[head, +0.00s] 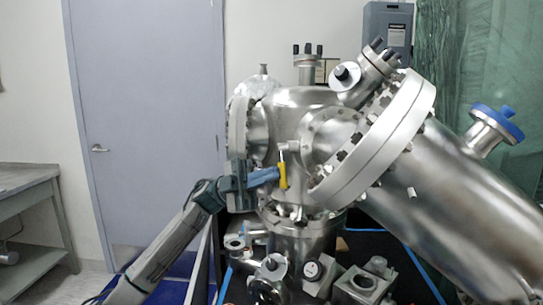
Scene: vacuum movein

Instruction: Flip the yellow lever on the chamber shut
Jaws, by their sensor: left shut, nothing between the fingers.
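The steel vacuum chamber (305,105) fills the middle of the head view. The yellow lever (283,172) hangs nearly upright on the chamber's front, below a small silver fitting. My left gripper (277,174) comes in from the left and is shut with nothing held. Its blue fingertips are at the lever's left side, at about mid-height. I cannot tell whether they touch the lever. My right gripper is not in view.
A large flange (380,140) and a wide steel cylinder (465,205) take up the right side. Valves and fittings (312,270) crowd the space below the chamber. A grey bench (30,215) stands at the far left, before a grey door (150,100).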

